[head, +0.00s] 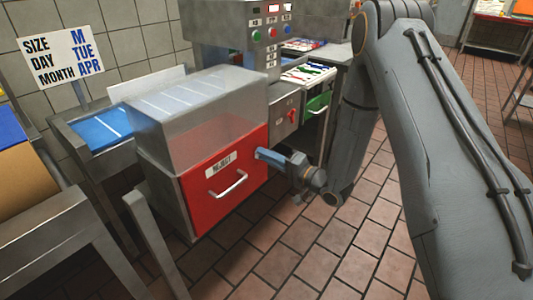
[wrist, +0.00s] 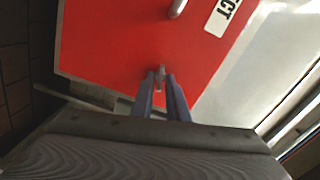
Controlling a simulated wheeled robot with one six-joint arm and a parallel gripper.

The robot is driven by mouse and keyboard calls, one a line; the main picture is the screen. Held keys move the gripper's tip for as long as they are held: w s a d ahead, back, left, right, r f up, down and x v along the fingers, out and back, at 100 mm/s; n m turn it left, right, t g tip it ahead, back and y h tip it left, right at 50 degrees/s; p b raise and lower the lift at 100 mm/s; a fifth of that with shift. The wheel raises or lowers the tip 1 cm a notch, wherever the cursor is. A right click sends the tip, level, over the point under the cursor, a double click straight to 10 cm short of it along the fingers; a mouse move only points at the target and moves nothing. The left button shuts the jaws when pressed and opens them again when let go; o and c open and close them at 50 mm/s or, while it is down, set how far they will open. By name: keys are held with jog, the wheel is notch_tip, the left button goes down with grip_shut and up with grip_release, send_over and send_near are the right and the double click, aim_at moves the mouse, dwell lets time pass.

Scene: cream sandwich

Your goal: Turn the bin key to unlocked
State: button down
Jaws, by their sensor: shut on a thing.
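The red reject bin (head: 215,190) sits under a clear-sided box, with a "REJECT" label and a silver handle on its front. My gripper (head: 258,154) is at the right edge of the red front in the head view, its jaws reaching the panel. In the wrist view my gripper (wrist: 161,76) is shut on a small metal key (wrist: 160,73) that stands out from the red panel (wrist: 110,45). Most of the key is hidden between the fingertips, so I cannot tell which way its lock is turned. In the head view the key is hidden.
A control box (head: 235,22) with buttons stands above the bin. A blue conveyor (head: 95,130) is at left. Tiled floor (head: 320,245) is clear in front.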

jog(key=shift+m+p, duration=0.35)
jog(key=shift+m, duration=0.55)
jog(key=c, duration=1.9)
grip_release()
jog(key=shift+c, duration=0.2)
jog(key=v, duration=0.7)
jog(key=shift+s+d, duration=0.3)
jog(key=shift+w, duration=0.1)
